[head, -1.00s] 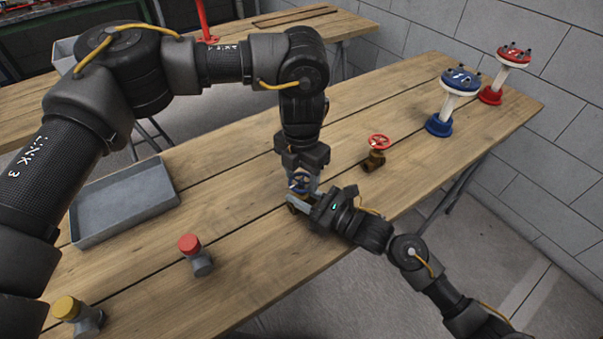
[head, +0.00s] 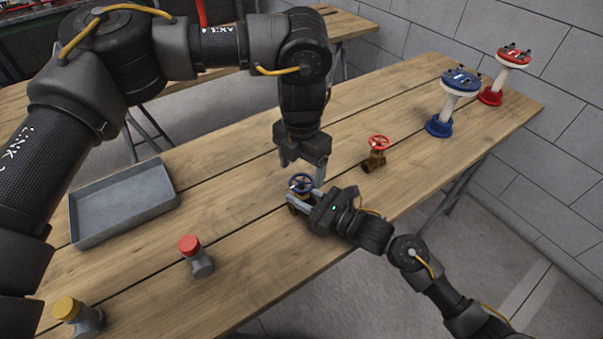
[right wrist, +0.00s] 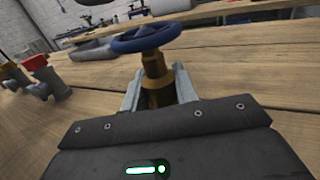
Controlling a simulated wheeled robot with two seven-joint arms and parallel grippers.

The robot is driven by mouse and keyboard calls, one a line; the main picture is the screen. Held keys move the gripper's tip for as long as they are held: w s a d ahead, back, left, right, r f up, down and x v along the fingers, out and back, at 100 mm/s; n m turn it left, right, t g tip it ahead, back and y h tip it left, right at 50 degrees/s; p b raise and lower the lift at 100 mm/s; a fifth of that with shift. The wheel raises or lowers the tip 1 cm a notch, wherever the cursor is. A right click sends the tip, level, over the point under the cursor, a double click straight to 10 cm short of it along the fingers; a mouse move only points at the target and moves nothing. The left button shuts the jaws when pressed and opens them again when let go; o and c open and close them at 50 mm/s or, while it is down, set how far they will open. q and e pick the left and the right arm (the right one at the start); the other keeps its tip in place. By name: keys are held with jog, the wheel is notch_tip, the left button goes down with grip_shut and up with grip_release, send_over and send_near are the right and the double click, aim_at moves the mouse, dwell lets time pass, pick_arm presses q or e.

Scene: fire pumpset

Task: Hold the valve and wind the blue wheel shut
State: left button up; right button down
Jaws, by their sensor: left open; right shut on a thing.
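The valve with the blue wheel (head: 301,183) stands on the wooden table (head: 240,235). In the right wrist view its blue wheel (right wrist: 146,38) sits on top of a brass body (right wrist: 157,80). My right gripper (head: 298,201) is shut on the brass body, one finger on each side, below the wheel. My left gripper (head: 302,172) is open above the blue wheel, pointing down and apart from the wheel. Part of the valve body is hidden by the right gripper.
A brass valve with a red wheel (head: 376,152) stands to the right. Blue-topped (head: 446,103) and red-topped (head: 500,75) stands are at the far right. A grey tray (head: 125,202) lies left. Red-capped (head: 197,255) and yellow-capped (head: 78,315) grey fittings stand at the front left.

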jog(key=shift+s, duration=0.1)
pick_arm(q)
notch_tip(320, 180, up, 9)
dwell(0.3)
pick_arm(e)
jog(key=c, duration=1)
grip_release()
jog(key=v, duration=1.2)
